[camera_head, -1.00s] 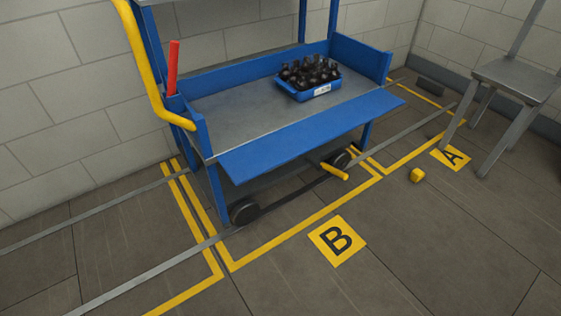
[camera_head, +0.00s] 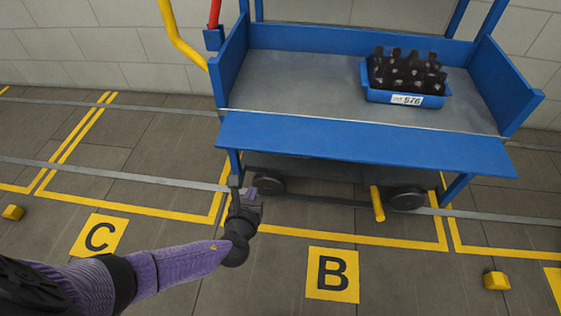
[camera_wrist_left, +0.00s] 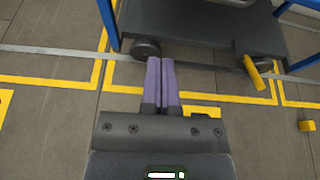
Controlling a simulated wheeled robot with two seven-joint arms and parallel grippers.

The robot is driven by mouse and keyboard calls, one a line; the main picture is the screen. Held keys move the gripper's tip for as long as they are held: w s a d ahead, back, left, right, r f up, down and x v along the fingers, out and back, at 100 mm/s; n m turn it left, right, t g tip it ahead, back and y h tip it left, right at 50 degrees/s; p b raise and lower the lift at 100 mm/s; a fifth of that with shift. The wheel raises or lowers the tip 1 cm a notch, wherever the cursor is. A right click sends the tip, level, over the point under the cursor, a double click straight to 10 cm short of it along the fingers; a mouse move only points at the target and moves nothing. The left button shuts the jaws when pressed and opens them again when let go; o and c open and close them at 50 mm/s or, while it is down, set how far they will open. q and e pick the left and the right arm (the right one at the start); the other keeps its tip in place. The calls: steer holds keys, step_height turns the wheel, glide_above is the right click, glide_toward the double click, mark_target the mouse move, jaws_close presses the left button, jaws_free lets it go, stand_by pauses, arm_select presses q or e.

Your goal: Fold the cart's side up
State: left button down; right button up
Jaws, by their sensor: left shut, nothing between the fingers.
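The blue cart (camera_head: 230,60) stands by the wall, with a grey deck. Its front side panel (camera_head: 365,143) is folded down and hangs outward, sloping toward me below the deck edge. My left gripper (camera_head: 236,184) is in front of the cart's left front leg, below the panel's left end. It looks apart from the panel. In the left wrist view the purple fingers (camera_wrist_left: 161,85) are together and empty, pointing toward the cart's underside and wheels (camera_wrist_left: 146,49). The panel itself is out of that view. My right gripper is not in view.
A blue crate (camera_head: 405,98) of dark bottles stands on the deck's right half. A yellow pedal (camera_head: 377,203) sticks out low at the front. Yellow blocks (camera_head: 496,281) lie on the floor at both sides. The floor around the B mark (camera_head: 332,274) is clear.

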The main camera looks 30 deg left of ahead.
arm_select(q)
steer(key=f+b+x, duration=0.1)
steer(key=b+x, duration=0.7)
steer(key=x, duration=0.3)
steer(key=r+p, duration=0.1)
steer(key=r, duration=0.1)
steer(key=r+p, duration=0.2)
steer(key=r, duration=0.1)
steer(key=shift+s+d+r, duration=0.25)
steer(key=shift+s+r, duration=0.1)
steer(key=shift+r, duration=0.05)
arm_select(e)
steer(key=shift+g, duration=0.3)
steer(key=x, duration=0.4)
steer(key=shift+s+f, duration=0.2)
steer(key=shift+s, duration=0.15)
